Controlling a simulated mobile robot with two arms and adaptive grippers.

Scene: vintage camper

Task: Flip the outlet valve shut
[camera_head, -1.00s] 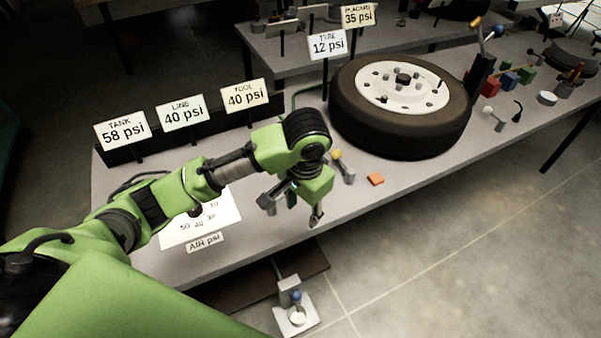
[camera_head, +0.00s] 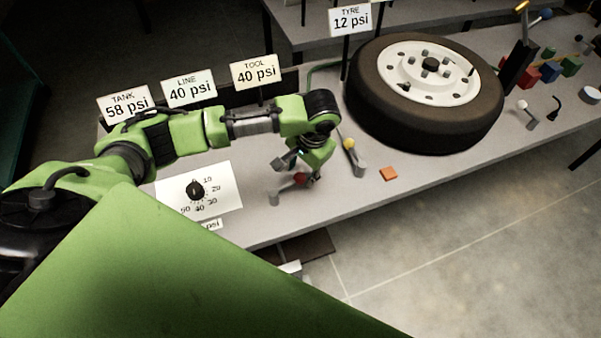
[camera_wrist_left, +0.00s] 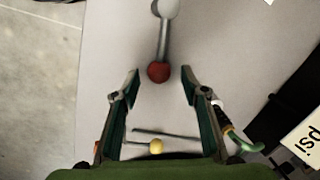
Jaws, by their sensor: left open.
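A small lever with a red ball knob (camera_head: 300,178) and a grey post (camera_head: 274,198) stands near the front edge of the bench. A second lever with a yellow ball knob (camera_head: 349,143) stands to its right. I cannot tell from labels which is the outlet valve. My left gripper (camera_head: 303,172) is open, pointing down over the red knob. In the left wrist view the red knob (camera_wrist_left: 158,72) sits at the mouth between the two spread fingertips (camera_wrist_left: 160,80), with visible gaps on both sides. The yellow knob (camera_wrist_left: 156,146) shows below it. My right gripper is out of view.
A dial plate (camera_head: 226,190) lies left of the levers. Pressure signs (camera_head: 188,93) stand along the back. A wheel (camera_head: 420,95) lies to the right, and an orange block (camera_head: 389,174) lies in front of it. The bench front between them is clear.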

